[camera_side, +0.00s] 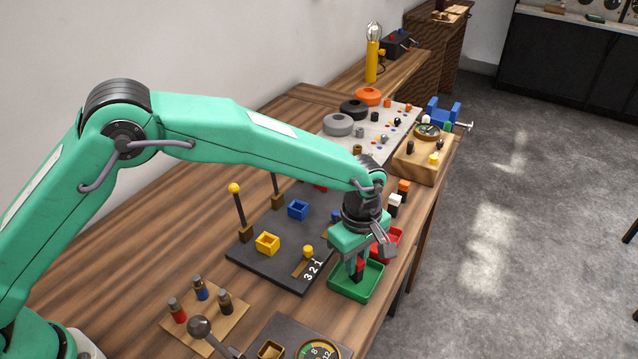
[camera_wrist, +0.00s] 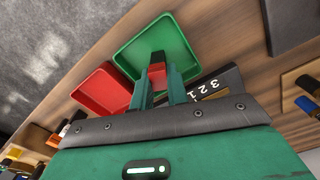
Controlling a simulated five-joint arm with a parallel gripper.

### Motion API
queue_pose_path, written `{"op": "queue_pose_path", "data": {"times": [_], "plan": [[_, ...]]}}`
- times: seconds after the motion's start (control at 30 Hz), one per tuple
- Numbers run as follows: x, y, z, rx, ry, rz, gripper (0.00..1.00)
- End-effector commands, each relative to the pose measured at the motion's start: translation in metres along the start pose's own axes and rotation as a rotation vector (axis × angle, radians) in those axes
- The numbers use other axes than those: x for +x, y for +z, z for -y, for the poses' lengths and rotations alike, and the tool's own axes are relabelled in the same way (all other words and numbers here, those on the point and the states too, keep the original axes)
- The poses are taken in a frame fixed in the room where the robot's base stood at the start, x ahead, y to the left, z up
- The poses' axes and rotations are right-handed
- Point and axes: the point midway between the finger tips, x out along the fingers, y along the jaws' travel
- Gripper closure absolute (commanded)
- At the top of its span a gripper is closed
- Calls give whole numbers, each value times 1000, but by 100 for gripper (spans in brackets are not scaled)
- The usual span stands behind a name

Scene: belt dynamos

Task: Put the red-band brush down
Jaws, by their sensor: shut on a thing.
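My gripper (camera_side: 357,262) points down over the green tray (camera_side: 371,284) at the table's front edge. It is shut on a small dark block with a red band, the red-band brush (camera_side: 360,265). In the wrist view the brush (camera_wrist: 157,72) shows its red side between the two green fingers, in front of the green tray (camera_wrist: 130,45). In the side view the brush's lower end is at or just above the tray floor; I cannot tell whether it touches.
A red tray (camera_side: 395,238) adjoins the green tray, partly hidden by my gripper. A dark board (camera_side: 285,268) with yellow and blue holders lies to the left. A wooden rack (camera_side: 203,325) with red, blue and dark upright pieces stands in front. Bare table lies between them.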

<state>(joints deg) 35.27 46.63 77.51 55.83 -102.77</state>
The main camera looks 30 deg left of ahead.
Motion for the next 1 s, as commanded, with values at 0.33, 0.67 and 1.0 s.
{"op": "queue_pose_path", "data": {"times": [0.33,0.67,1.0], "plan": [[3,0,0,0,0,0,63],[1,0,0,0,0,0,63],[-27,0,0,0,2,0,63]]}}
